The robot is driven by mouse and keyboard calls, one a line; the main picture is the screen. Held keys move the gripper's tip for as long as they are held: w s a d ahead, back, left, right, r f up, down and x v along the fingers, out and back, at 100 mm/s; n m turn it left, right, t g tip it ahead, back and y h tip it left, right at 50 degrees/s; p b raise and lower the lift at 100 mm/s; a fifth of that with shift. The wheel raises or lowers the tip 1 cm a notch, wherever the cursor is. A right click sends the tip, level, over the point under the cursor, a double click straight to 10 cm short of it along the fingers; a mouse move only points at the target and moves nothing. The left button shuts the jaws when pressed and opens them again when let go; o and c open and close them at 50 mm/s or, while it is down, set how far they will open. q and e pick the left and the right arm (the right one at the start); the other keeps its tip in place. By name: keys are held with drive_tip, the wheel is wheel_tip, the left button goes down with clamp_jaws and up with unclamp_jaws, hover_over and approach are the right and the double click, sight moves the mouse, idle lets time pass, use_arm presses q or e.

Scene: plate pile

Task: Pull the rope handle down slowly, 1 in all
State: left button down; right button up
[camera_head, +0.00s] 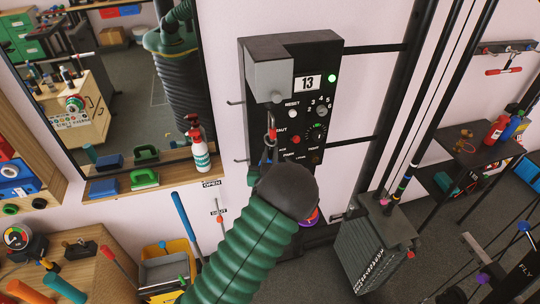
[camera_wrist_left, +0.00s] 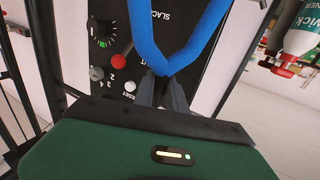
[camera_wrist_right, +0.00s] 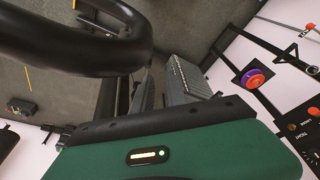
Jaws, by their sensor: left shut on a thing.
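The rope handle (camera_wrist_left: 165,65) shows as a thick blue V-shaped loop in the left wrist view, its bend between my left fingertips. My left gripper (camera_wrist_left: 165,90) is shut on this bend, in front of the black control panel. In the head view my left gripper (camera_head: 268,155) is just below the panel's grey box, and the dark wrist hides most of the handle. My right gripper (camera_wrist_right: 132,95) shows only in the right wrist view, beside a thick black curved bar (camera_wrist_right: 70,45). Its fingertips are partly hidden, and I cannot tell how far apart they are.
The black control panel (camera_head: 315,125) is on the wall, showing 13 and a green light. A grey weight stack (camera_head: 372,250) stands at its lower right beside black posts. A spray bottle (camera_head: 198,145) stands on a shelf at the left. A dark rack (camera_head: 470,150) is at the right.

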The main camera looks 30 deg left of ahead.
use_arm(q)
drive_tip(key=shift+d+f, duration=0.15)
drive_tip(key=shift+f, duration=0.1)
drive_tip(key=c, duration=1.5)
unclamp_jaws()
drive_tip(key=shift+w, duration=0.1)
drive_tip(key=shift+o, duration=1.1)
drive_tip(key=shift+w, duration=0.15)
drive_tip(key=shift+s, duration=0.25)
drive_tip(key=shift+s+d, duration=0.1)
drive_tip(key=shift+s, duration=0.25)
drive_tip(key=p+v, duration=0.5)
drive_tip(key=v, duration=1)
drive_tip(key=shift+s+d, duration=0.2)
drive_tip(key=shift+s, duration=0.15)
